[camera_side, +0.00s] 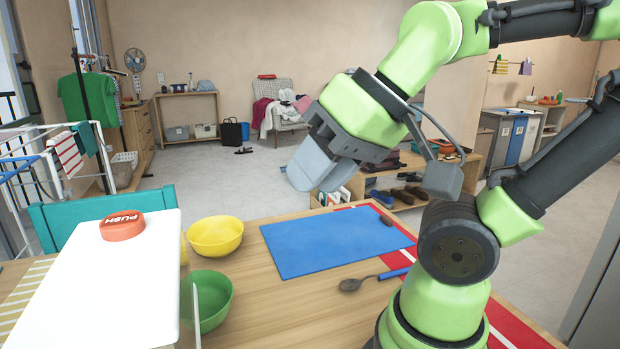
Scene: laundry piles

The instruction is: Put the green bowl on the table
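The green bowl (213,298) stands upright at the left of the wooden table (265,305), close against the right side of a white box (115,285). A thin upright panel at the box's edge hides its left part. I cannot tell whether it rests fully on the table. My gripper (303,178) is in the air above the far side of the table, up and to the right of the bowl and well apart from it. Its grey fingers are seen from the side and overlap, so their opening does not show. I see nothing held in them.
A yellow bowl (215,236) stands just behind the green bowl. Bare wood lies between bowl and mat.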

